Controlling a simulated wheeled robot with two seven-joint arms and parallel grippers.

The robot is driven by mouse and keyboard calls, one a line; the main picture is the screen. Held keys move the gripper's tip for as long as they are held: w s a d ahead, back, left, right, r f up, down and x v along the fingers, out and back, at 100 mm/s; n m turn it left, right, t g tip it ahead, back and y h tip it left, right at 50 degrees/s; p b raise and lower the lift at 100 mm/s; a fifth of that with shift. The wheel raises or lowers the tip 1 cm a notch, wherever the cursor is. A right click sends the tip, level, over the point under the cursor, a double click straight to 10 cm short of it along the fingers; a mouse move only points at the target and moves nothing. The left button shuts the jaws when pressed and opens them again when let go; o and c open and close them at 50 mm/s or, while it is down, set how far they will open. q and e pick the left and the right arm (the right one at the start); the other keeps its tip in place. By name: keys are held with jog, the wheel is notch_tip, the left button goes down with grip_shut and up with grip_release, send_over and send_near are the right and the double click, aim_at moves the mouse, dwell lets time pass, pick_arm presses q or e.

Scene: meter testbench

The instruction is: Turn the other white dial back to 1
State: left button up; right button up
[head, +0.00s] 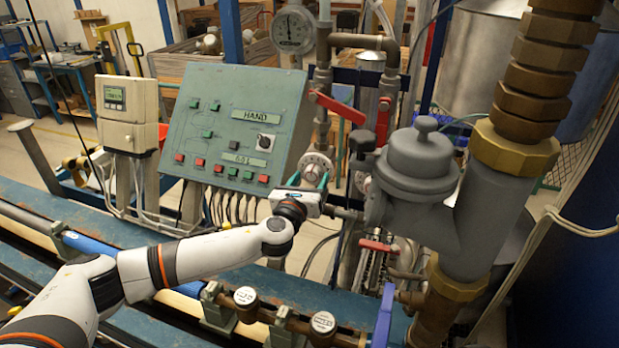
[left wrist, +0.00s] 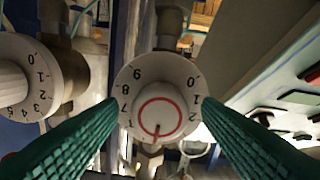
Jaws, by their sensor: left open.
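A white dial (head: 317,165) with a red marking sits on the pipework right of the green panel. In the left wrist view this dial (left wrist: 157,88) is centred, its numbers run round the rim, and its red pointer line points down in the picture, away from the 1 at the right. The digits at the pointer are hard to read. My left gripper (head: 311,180) is open, its green fingers on either side of the dial; I cannot tell whether they touch it. A second white dial (left wrist: 20,80) is at the left of the wrist view. My right gripper is not in view.
The green control panel (head: 225,115) stands close left of the gripper. Red lever handles (head: 337,106) are above the dial. A grey valve body (head: 415,170) and thick pipes crowd the right. A bench rail with brass fittings (head: 245,297) runs below my arm.

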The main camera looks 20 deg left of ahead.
pick_arm(q)
jog(key=shift+w, duration=0.15)
jog(key=shift+c, duration=0.7)
jog(key=c, duration=0.8)
jog(key=shift+f, duration=0.1)
jog(key=shift+c, duration=0.2)
jog(key=shift+n, duration=0.3)
